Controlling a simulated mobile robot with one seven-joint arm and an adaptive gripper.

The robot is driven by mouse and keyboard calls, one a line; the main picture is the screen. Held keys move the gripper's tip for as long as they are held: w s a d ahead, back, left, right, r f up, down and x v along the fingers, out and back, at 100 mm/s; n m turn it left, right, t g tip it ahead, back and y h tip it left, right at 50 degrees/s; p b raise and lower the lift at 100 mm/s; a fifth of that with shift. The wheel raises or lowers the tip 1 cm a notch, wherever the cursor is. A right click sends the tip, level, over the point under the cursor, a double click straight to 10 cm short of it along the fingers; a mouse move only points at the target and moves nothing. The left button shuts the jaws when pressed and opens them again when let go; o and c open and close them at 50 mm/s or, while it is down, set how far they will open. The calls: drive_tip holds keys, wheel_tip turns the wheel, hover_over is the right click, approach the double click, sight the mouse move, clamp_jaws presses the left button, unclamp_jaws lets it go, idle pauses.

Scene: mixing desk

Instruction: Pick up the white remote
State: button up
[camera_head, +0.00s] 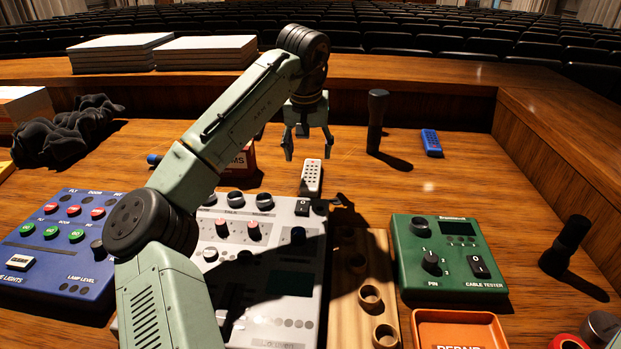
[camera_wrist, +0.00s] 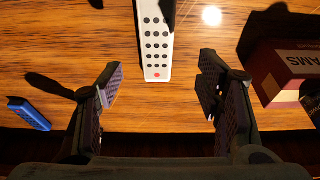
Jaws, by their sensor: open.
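The white remote (camera_head: 311,178) lies on the wooden desk behind the grey mixing panel, buttons up. In the wrist view the white remote (camera_wrist: 156,45) is upper middle, with dark buttons and one red button at its near end; a dark shape covers part of its top. My gripper (camera_head: 307,150) is open and empty above the desk, just behind and above the remote. In the wrist view my gripper's fingers (camera_wrist: 160,88) stand wide apart, and the remote's near end lies between their lines, apart from both.
A blue remote (camera_head: 431,142) lies to the right, beyond a dark upright cylinder (camera_head: 376,122). A dark red box (camera_head: 242,160) stands left of the gripper. The grey mixing panel (camera_head: 262,250), green cable tester (camera_head: 449,255) and blue lamp panel (camera_head: 58,240) fill the front. Desk around the remote is mostly clear.

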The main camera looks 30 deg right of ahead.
sight(311, 173)
drive_tip(key=x, duration=0.2)
drive_tip(key=p+x, duration=0.1)
drive_tip(key=x, duration=0.4)
drive_tip(key=shift+s+d+f, duration=0.1)
drive_tip(key=shift+s+f, duration=0.05)
drive_tip(key=shift+s, duration=0.15)
drive_tip(key=shift+c, duration=0.4)
drive_tip(key=c, duration=1.2)
